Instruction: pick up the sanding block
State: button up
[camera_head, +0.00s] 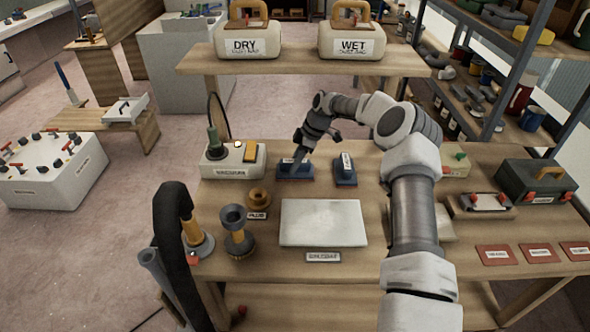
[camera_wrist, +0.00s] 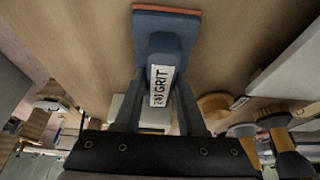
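Two blue blocks with white labels stand side by side on the workbench (camera_head: 262,207). My gripper (camera_head: 299,156) is at the left one, the sanding block (camera_head: 296,171). In the wrist view this sanding block (camera_wrist: 165,45) has a blue body, an orange-red face at its far end and a white label ending in "GRIT". My gripper's two fingers (camera_wrist: 160,100) lie along both sides of its narrow blue part, with no clear gap, and look shut on it. I cannot tell whether the block is clear of the bench. The second blue block (camera_head: 345,170) stands just right, apart.
A white machine (camera_head: 232,162) with a yellow piece stands left of the blocks. A pale flat panel (camera_head: 322,223) lies in front. A shelf (camera_head: 300,64) with DRY and WET containers runs behind and above. A green case (camera_head: 536,180) is at the right.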

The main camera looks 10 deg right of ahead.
grip_shut()
jog(key=shift+r+p, duration=0.2)
jog(key=shift+p, duration=0.1)
jog(key=shift+r, duration=0.2)
jog(key=s, duration=0.2)
jog(key=s+a, duration=0.1)
jog(key=s, duration=0.2)
jog(key=s+b, duration=0.1)
jog(key=s, duration=0.1)
jog(key=shift+s+a+r, duration=0.15)
jog(key=shift+s+r, duration=0.1)
jog(key=shift+r, duration=0.15)
notch_tip(320, 180, up, 14)
jog(key=shift+s, duration=0.15)
jog(key=shift+a+f, duration=0.1)
